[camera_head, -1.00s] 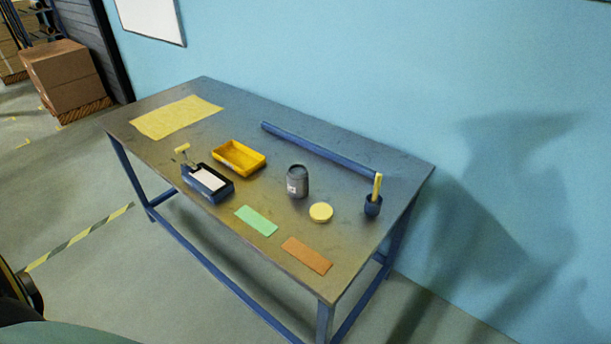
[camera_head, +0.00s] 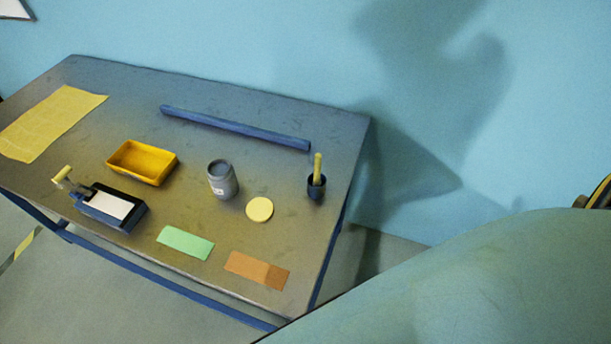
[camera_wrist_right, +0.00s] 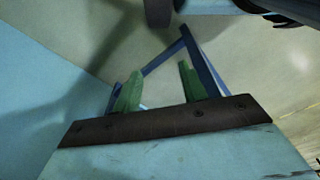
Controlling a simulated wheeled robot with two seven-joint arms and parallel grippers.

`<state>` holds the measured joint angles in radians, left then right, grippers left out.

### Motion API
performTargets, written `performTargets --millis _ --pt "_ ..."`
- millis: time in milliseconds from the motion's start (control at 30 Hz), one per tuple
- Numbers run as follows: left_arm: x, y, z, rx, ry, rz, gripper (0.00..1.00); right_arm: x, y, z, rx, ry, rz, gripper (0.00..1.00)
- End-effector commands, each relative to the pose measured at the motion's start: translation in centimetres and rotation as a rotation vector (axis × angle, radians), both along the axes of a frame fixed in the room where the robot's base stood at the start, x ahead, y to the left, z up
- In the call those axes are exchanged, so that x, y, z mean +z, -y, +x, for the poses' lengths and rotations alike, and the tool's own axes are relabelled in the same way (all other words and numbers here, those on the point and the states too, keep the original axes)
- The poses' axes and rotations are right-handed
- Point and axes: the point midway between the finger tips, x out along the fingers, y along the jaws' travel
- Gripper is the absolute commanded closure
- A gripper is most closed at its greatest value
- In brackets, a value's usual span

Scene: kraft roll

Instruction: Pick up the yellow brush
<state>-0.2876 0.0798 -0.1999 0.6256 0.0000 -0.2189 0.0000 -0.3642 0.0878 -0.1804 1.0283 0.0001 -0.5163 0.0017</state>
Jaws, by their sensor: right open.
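The yellow brush (camera_head: 317,168) stands upright in a small dark blue cup (camera_head: 316,189) near the right end of the table. Only its upper part shows; its lower end is hidden in the cup. In the right wrist view, my right gripper (camera_wrist_right: 155,88) shows two green fingers spread apart with nothing between them. It points toward the floor and the blue table legs, away from the brush. My left gripper is in neither view.
The table (camera_head: 120,85) also holds a grey can (camera_head: 222,183), a yellow disc (camera_head: 260,209), a yellow tray (camera_head: 143,164), a dark blue tray with a roller (camera_head: 108,206), green (camera_head: 185,243) and orange (camera_head: 256,270) cards, a blue bar (camera_head: 235,128) and a yellow sheet (camera_head: 50,120). A blue wall stands behind.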

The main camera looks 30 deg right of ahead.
Motion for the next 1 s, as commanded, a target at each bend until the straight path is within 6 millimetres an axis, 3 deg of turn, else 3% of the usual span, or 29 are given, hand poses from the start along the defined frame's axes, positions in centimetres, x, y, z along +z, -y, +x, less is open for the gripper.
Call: performTargets --millis 100,300,500,767,867,1000 --pt "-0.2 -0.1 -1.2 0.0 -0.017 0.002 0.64 3.9 -0.7 4.2 -0.004 0.035 0.005 0.58" --pt "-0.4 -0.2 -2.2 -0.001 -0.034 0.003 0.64 12.1 -1.4 9.1 -0.012 0.079 0.009 0.58" --pt "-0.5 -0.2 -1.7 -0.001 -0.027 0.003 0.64 20.2 -1.6 11.2 -0.014 0.114 0.012 0.58" --pt "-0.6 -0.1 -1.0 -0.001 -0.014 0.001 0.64 28.8 -2.3 12.7 0.085 0.167 0.019 0.58" --pt "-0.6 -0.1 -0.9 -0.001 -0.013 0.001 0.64 32.4 -3.5 14.3 0.261 0.211 0.019 0.58" --pt "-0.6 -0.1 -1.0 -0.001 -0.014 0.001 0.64 34.7 -5.3 16.5 0.569 0.252 0.002 0.58"
